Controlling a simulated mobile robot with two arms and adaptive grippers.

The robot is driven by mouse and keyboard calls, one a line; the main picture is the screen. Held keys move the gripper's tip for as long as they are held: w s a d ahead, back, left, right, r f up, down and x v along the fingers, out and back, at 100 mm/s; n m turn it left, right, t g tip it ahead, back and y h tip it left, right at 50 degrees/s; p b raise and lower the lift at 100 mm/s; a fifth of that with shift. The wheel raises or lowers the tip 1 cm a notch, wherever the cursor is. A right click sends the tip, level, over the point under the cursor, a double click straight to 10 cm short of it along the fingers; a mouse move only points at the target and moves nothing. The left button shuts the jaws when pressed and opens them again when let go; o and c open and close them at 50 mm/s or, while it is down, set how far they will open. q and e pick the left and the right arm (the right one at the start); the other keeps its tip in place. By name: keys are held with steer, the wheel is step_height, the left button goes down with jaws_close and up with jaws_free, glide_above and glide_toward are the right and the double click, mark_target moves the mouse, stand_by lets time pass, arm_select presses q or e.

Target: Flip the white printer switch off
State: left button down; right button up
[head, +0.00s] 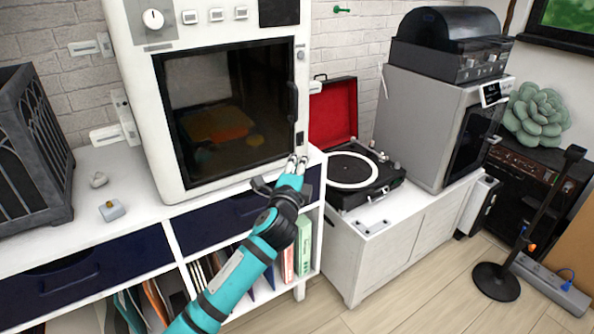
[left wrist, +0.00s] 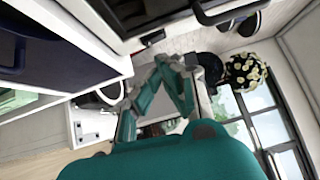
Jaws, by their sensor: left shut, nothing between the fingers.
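The white printer (head: 228,28) stands on the shelf unit, with a dark window in its door and a knob and buttons above. A small dark switch (head: 300,138) shows at the lower right of its front. My left gripper (head: 298,161) is shut and empty, just below the switch by the printer's lower right corner. I cannot tell whether the fingertips touch the printer, nor which way the switch is set. In the left wrist view the teal fingers (left wrist: 165,68) come together below the printer's dark door edge. My right gripper is not in view.
A record player (head: 360,172) with a raised red lid stands on a lower cabinet at right. Beyond it is a grey machine (head: 415,120) with a dark box on top. A dark lattice box (head: 32,150) stands at left. A black stand (head: 497,281) is on the floor.

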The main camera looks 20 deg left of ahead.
arm_select(q)
steer(key=shift+s+d, duration=0.2)
steer(key=shift+s, duration=1.4)
